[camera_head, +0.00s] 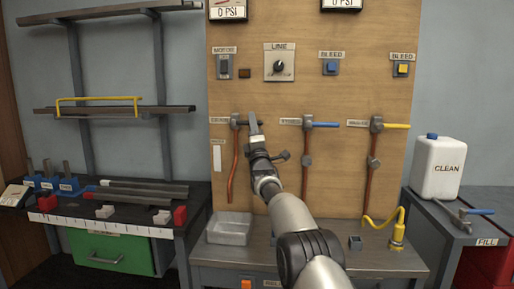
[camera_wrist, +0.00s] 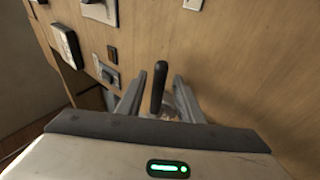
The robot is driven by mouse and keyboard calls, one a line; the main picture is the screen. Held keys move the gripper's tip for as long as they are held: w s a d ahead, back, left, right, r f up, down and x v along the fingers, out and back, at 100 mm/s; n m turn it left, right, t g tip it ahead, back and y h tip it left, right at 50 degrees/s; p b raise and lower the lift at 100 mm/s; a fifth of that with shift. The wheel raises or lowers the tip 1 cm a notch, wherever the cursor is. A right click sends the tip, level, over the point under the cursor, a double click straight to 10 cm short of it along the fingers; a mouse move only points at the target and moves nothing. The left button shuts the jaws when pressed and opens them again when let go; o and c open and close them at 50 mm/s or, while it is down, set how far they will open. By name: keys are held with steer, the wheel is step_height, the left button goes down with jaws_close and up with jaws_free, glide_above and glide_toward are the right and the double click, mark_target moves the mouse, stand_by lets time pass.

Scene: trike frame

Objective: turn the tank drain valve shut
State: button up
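The left valve (camera_head: 236,121) sits on the wooden board above a red hose; its small label is too blurred to read surely. Its handle is mostly hidden behind my gripper in the head view. In the wrist view a black lever handle (camera_wrist: 159,82) stands between the two fingers of my gripper (camera_wrist: 158,95), with a gap on each side. It appears to be this valve's handle. My gripper (camera_head: 254,128) is at the board just right of the valve body, open. How deep the handle lies between the fingers I cannot tell.
A blue-handled valve (camera_head: 320,124) and a yellow-handled valve (camera_head: 392,125) are to the right on the board. A LINE knob (camera_head: 279,65) and a MOTORE-like switch (camera_head: 225,66) are above. A metal tray (camera_head: 229,229) stands on the bench below.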

steer(key=b+v, duration=0.1)
steer(key=v, duration=1.6)
steer(key=shift+r, duration=0.15)
steer(key=s+d+r+m+g+h, duration=0.35)
steer(key=s+d+m+g, duration=0.35)
steer(key=s+d+m, duration=0.35)
steer(key=s+d+f+m+g+h, duration=0.1)
steer(key=s+d+f+m+g, duration=0.3)
steer(key=s, duration=0.9)
steer(key=s+d+f+m+g+h, duration=0.15)
steer(key=s+f+m+g, duration=0.35)
steer(key=s, duration=0.8)
steer(key=s+d+f+m+g, duration=0.2)
steer(key=s+d+f+m, duration=0.3)
steer(key=s, duration=0.8)
step_height(320, 180, up, 26)
steer(key=a+n+p, duration=0.1)
steer(key=n+p, duration=0.1)
steer(key=p, duration=2.5)
steer(key=shift+w+f, duration=0.2)
steer(key=shift+f, duration=0.05)
